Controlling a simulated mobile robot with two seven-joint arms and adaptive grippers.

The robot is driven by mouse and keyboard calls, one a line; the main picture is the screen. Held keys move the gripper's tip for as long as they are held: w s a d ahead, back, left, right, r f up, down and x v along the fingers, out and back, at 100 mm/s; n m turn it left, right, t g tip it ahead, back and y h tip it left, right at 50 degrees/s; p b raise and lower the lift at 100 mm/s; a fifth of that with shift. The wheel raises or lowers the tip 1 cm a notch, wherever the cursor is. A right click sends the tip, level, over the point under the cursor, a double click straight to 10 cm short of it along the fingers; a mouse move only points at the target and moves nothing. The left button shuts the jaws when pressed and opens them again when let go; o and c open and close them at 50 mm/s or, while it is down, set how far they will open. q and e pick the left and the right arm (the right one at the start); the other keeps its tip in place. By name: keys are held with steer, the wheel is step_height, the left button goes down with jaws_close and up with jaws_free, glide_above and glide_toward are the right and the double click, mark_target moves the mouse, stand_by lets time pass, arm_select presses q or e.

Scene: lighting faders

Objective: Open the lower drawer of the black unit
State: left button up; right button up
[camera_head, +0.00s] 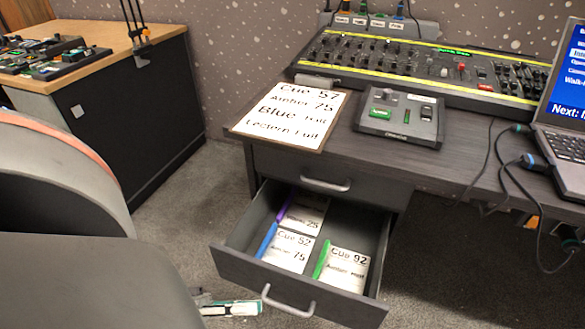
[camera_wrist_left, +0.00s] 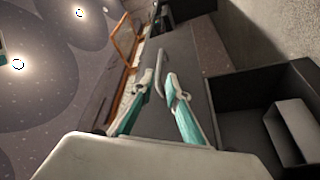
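The black unit (camera_head: 262,165) stands under the desk's left end. Its lower drawer (camera_head: 232,265) is pulled well out and open in the head view. It holds white cue cards and blue, purple and green pens. Its grey bar handle (camera_head: 287,304) is on the drawer front. My left gripper (camera_head: 230,308) is low, just left of this handle. In the left wrist view its teal-padded fingers (camera_wrist_left: 160,85) are apart, with a grey bar handle (camera_wrist_left: 159,70) showing between or just beyond the tips; contact cannot be told. My right gripper is not in view.
The upper drawer (camera_head: 325,180) is shut above. The desk top (camera_head: 465,160) carries a cue sheet (camera_head: 290,115), a small control box (camera_head: 400,115), a fader console (camera_head: 430,70) and a laptop (camera_head: 565,120). Cables hang at the right. A black cabinet (camera_head: 130,120) stands at left.

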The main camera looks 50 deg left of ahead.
mark_target(280, 306)
arm_select(q)
steer(key=shift+x, duration=3.85)
jaws_close()
steer(key=shift+s, duration=0.1)
